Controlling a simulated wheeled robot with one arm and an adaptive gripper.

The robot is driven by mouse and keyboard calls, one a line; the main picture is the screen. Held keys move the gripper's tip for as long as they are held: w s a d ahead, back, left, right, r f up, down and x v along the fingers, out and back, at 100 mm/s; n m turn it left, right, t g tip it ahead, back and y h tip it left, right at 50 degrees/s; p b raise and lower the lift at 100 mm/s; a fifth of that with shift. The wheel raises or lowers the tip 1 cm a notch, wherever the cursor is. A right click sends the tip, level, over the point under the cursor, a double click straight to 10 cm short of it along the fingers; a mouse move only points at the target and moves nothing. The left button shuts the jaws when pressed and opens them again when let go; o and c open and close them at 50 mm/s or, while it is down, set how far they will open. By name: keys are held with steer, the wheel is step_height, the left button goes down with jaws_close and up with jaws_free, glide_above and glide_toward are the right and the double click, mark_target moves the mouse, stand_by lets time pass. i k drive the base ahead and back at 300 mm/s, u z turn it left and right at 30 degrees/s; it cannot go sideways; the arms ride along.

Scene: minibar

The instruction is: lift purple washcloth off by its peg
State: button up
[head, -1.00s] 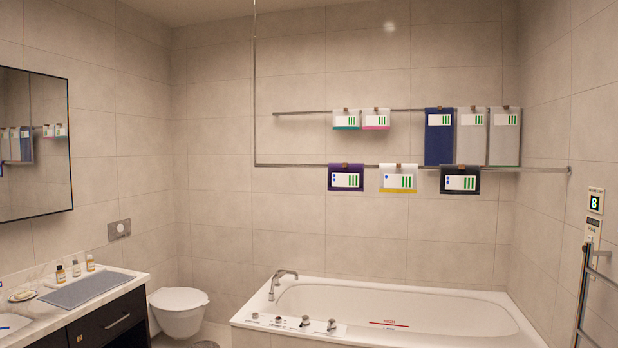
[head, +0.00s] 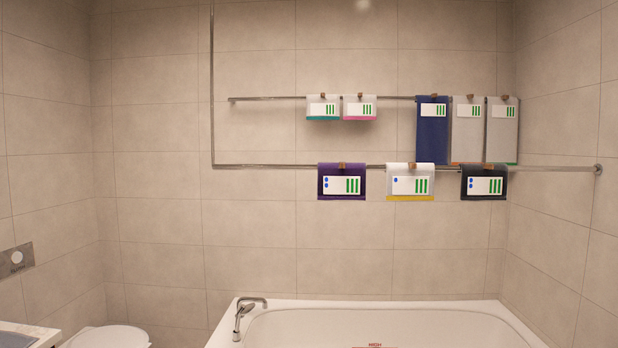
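The purple washcloth (head: 326,189) hangs from the lower rail, leftmost of three cloths there. It has a white label with blue dots and green bars. A small brown peg (head: 341,166) sits at its top edge on the rail. A white cloth with a yellow hem (head: 411,196) hangs to its right, and a black cloth (head: 484,194) hangs further right, each with a brown peg. Gaps of bare rail separate the three. My gripper is not in view.
An upper rail (head: 265,99) holds two small pale cloths on the left, and a blue towel (head: 432,145) and two grey towels on the right. The lower rail (head: 260,166) runs above the bathtub (head: 285,325). A tap and toilet (head: 108,337) stand lower left.

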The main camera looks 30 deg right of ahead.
mark_target(340, 180)
steer(key=i, duration=1.55)
steer(key=z, duration=1.1)
